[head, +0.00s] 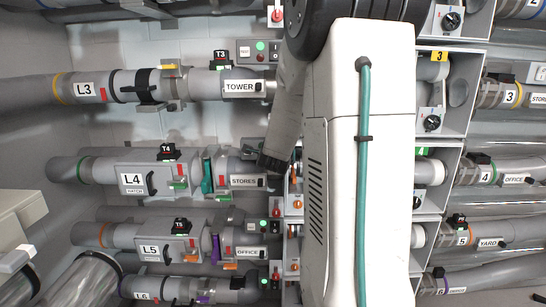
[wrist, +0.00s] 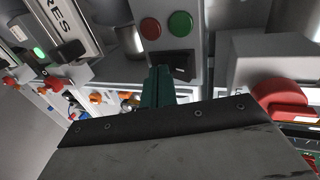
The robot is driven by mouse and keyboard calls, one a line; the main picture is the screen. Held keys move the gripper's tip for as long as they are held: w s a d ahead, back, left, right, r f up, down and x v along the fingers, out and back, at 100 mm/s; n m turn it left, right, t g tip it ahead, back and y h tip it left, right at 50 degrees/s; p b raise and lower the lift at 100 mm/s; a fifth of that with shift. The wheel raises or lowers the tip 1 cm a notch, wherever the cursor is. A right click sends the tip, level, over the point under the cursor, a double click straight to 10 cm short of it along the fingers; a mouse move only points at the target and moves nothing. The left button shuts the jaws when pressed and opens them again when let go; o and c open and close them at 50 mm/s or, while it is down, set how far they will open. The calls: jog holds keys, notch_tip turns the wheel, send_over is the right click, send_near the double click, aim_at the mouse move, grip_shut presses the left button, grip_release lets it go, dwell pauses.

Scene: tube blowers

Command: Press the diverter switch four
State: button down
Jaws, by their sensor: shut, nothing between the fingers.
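In the wrist view, a grey control box (wrist: 203,12) carries a red button (wrist: 151,28), a green button (wrist: 180,24) and a black rocker switch (wrist: 181,58) below them. No number shows on this switch. My gripper (wrist: 160,74) is shut and empty, its teal fingers at the lower left edge of the rocker. I cannot tell whether they touch it. In the head view my gripper (head: 267,162) is beside the STORES label (head: 244,181) in the row of the L4 tube (head: 132,180).
The T4 unit (head: 168,154) sits left of my gripper. Similar boxes stand at the TOWER row (head: 260,51) and the OFFICE row (head: 275,205). A red knob (wrist: 281,97) is close to the right in the wrist view.

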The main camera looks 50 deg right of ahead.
jog(key=shift+r, duration=0.9)
jog(key=v, duration=1.4)
jog(key=shift+r, duration=0.35)
jog(key=shift+d, duration=0.1)
jog(key=shift+f, duration=0.85)
